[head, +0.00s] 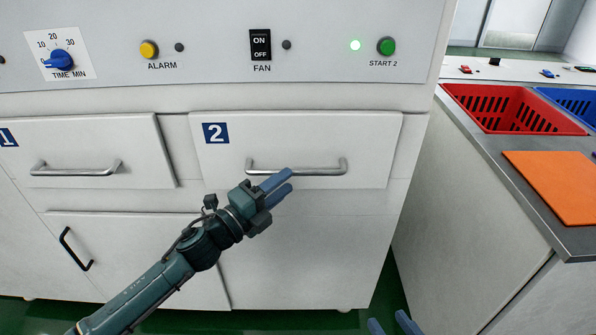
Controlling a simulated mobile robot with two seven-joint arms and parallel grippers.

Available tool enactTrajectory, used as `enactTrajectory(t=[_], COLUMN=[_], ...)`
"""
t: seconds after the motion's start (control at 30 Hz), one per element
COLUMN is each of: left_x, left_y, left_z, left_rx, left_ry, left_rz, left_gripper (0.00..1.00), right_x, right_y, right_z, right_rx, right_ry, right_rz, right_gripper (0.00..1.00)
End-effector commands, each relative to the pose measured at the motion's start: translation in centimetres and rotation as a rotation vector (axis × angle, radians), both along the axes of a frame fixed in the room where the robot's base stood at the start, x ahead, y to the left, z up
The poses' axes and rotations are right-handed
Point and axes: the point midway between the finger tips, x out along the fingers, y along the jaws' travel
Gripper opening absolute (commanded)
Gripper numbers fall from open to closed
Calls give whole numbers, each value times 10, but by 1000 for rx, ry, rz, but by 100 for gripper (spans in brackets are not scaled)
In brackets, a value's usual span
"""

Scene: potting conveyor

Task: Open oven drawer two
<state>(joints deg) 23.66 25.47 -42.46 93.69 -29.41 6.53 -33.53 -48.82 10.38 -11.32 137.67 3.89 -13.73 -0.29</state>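Oven drawer two (370,140) is a white front with a blue "2" label (216,133) and looks shut. My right gripper (391,322) shows only as two separated blue fingertips at the bottom edge, well below the drawer; the rest is out of view.
Drawer one (130,140) is to the left, with a cabinet door (130,250) below. Above is a panel with a timer knob (62,60), fan switch (260,45) and green start button (386,46). A counter (490,150) at the right holds a red crate (515,125) and orange board (555,185).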

Motion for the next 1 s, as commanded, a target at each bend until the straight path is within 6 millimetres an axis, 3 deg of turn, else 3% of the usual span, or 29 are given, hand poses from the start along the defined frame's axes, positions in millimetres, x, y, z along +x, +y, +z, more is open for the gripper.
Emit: enactTrajectory(t=[0.13,0.3,0.67,1.0], left_x=[19,32,36,35], left_y=[-20,-32,-36,-36], left_z=[4,6,6,6], left_rx=[-1,-1,-1,-2], left_ry=[-1,1,1,1], left_rz=[-1,1,1,1], left_gripper=[34,34,34,8], right_x=[0,0,0,1], right_y=[0,0,0,1], right_z=[-1,-2,-2,-1], right_rx=[-1,-5,-6,-5], right_ry=[-2,-3,-1,-5], right_rz=[0,2,3,4], right_gripper=[36,36,36,36])
